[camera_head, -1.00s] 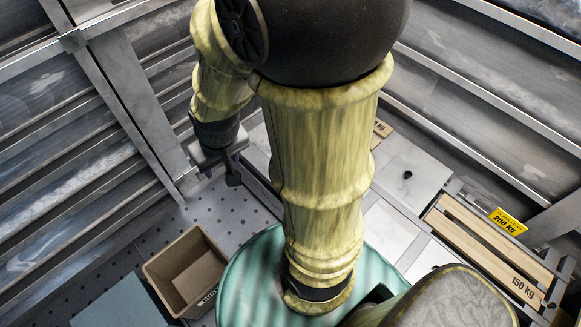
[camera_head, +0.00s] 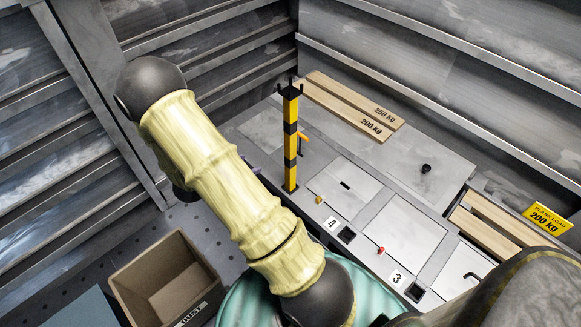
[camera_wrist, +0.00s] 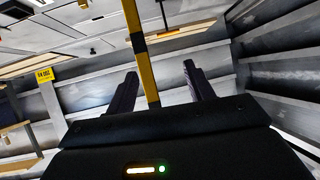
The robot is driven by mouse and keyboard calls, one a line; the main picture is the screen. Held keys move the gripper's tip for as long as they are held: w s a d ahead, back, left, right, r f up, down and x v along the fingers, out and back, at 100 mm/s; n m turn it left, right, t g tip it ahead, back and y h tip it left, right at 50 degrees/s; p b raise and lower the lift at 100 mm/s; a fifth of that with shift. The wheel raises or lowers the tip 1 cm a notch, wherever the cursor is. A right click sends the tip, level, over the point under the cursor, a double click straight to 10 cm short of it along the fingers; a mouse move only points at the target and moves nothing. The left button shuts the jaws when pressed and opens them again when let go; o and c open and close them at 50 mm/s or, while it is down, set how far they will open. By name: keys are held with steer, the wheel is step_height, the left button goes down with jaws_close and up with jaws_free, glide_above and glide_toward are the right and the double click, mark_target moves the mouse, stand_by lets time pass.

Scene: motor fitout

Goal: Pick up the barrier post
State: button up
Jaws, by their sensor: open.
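The barrier post (camera_head: 291,138) is a square, upright pole with yellow and black bands and small dark prongs at its top. It stands on the grey bench deck (camera_head: 325,160), right of my arm in the head view. In the wrist view the post (camera_wrist: 147,72) runs between the two fingers of my gripper (camera_wrist: 160,68). The fingers are apart, with gaps on both sides of the post. I cannot tell how deep the post lies between them. In the head view my arm mostly hides the gripper.
An open brown box marked DUST (camera_head: 132,282) stands at lower left. Wooden planks (camera_head: 350,108) lie behind the post, and more planks (camera_head: 490,228) lie near a yellow load sign (camera_head: 547,219) at right. Grey ribbed walls (camera_head: 450,70) close in the back.

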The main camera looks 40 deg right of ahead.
mark_target(287, 161)
steer(key=s+f+g+h, duration=0.1)
steer(key=s+d+f+m, duration=0.1)
steer(key=shift+s+d+f+g+h+b, duration=0.1)
steer(key=shift+s+f+g+h+b, duration=0.1)
steer(key=shift+s+g+h+b, duration=0.15)
steer(key=b+x, duration=0.2)
steer(key=x, duration=0.9)
steer(key=shift+d+f+b, duration=0.1)
steer(key=shift+d+b, duration=0.15)
steer(key=shift+b, duration=0.05)
steer(key=shift+w+d+f, duration=0.1)
steer(key=shift+w+d, duration=0.05)
steer(key=shift+d, duration=0.25)
steer(key=x, duration=0.1)
steer(key=b+x, duration=0.1)
steer(key=x, duration=0.3)
steer(key=shift+d+r+b, duration=0.2)
steer(key=shift+r+b, duration=0.1)
steer(key=shift+r, duration=0.1)
